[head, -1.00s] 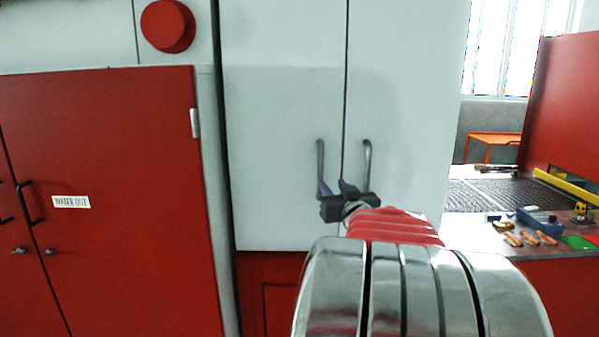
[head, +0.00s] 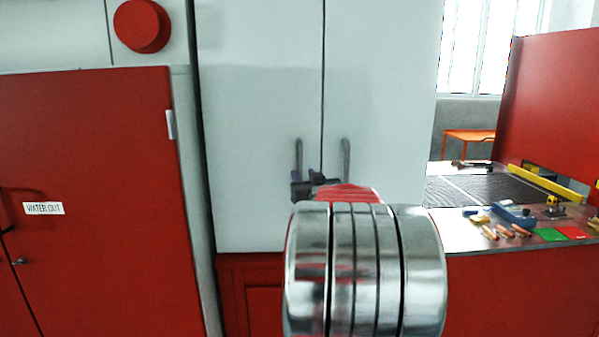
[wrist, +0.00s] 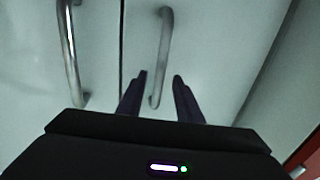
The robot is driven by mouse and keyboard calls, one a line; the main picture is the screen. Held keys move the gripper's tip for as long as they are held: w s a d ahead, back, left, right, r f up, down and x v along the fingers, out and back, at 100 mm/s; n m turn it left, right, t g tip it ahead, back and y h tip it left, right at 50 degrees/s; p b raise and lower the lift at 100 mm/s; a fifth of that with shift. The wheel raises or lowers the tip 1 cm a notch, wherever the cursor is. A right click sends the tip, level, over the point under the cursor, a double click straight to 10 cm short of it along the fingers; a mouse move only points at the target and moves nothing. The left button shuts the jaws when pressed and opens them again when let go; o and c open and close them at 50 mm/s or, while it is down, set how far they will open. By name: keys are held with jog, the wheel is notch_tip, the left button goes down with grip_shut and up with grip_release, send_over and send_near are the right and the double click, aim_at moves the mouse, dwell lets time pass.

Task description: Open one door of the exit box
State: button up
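The exit box (head: 260,110) is a tall pale cabinet with two closed doors meeting at a dark vertical seam. Its left handle (head: 298,146) and right handle (head: 346,155) are vertical metal bars beside the seam. My gripper (head: 306,178) is at the left handle in the head view, partly covering it. The wrist view looks upside down: the left handle (wrist: 165,40) lies between my gripper's two open fingers (wrist: 160,76), with a gap visible on each side. The other handle (wrist: 68,45) is across the seam. How deep the fingers reach around the bar is unclear.
A red cabinet (head: 90,170) labelled WATER OUT stands at left, below a red round knob (head: 142,25). At right is a mesh belt (head: 475,188), with a counter of small tools (head: 510,215) and a red panel (head: 560,110). My arm hides the box's lower middle.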

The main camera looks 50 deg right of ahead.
aim_at(300, 171)
jog(key=shift+x, duration=2.65)
jog(key=shift+c, duration=0.2)
grip_shut()
